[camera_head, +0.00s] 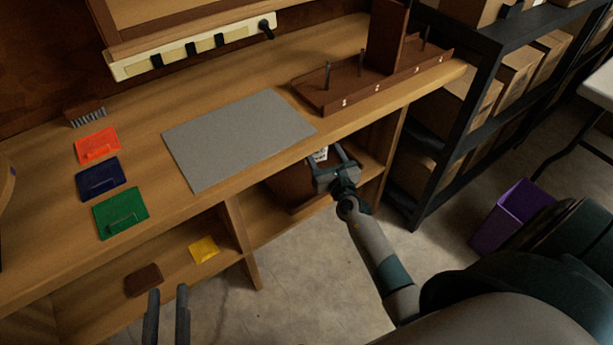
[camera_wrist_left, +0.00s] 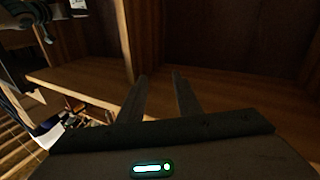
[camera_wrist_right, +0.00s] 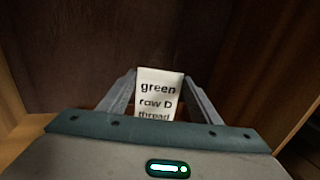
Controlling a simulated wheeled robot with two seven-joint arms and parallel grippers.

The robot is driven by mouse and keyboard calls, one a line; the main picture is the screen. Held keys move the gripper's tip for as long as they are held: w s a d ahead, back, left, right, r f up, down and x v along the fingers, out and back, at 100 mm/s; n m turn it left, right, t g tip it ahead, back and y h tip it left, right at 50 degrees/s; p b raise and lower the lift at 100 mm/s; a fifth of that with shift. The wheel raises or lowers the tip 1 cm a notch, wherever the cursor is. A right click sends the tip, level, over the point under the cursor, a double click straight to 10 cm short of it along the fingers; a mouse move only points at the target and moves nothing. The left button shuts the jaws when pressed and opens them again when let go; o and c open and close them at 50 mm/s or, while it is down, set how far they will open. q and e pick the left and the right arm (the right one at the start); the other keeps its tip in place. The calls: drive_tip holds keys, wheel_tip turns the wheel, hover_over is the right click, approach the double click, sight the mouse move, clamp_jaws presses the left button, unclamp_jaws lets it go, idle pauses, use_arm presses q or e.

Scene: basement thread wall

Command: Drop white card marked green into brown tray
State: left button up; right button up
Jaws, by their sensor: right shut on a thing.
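In the head view the right gripper (camera_head: 326,158) is under the bench top at the right lower bay, and only a small part of the card (camera_head: 320,154) shows. A reddish-brown tray-like thing (camera_head: 290,186) stands in that bay, beside and below the gripper, partly hidden by the bench top. My left gripper (camera_head: 168,290) is open and empty in front of the left lower shelf.
The bench top holds a grey mat (camera_head: 240,138), orange (camera_head: 97,145), blue (camera_head: 101,179) and green (camera_head: 121,213) pieces, a brush (camera_head: 86,115) and a brown pegged rack (camera_head: 375,85). Yellow (camera_head: 204,249) and brown (camera_head: 143,280) pieces lie on the lower shelf. A purple bin (camera_head: 510,212) stands on the floor.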

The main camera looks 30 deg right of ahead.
wheel_tip(320, 180, down, 2)
drive_tip(key=shift+f+b, duration=0.2)
drive_tip(key=shift+b, duration=0.9)
use_arm(q)
drive_tip(key=s+r+t+h, duration=0.2)
drive_tip(key=s+r+t, duration=0.2)
drive_tip(key=r, duration=0.5)
drive_tip(key=shift+t, duration=0.8)
use_arm(e)
drive_tip(key=shift+f, duration=0.15)
drive_tip(key=o, duration=0.8)
drive_tip(key=shift+o, duration=0.2)
drive_tip(key=shift+s, duration=0.15)
use_arm(q)
drive_tip(key=shift+w+d+f+g+y+p, duration=0.2)
drive_tip(key=shift+w+f+g, duration=0.3)
drive_tip(key=shift+f, duration=0.25)
drive_tip(key=shift+w+d+f+g+y+p, duration=0.15)
drive_tip(key=shift+w+f+g, duration=0.3)
drive_tip(key=shift+f, duration=0.3)
use_arm(e)
drive_tip(key=v, duration=1.7)
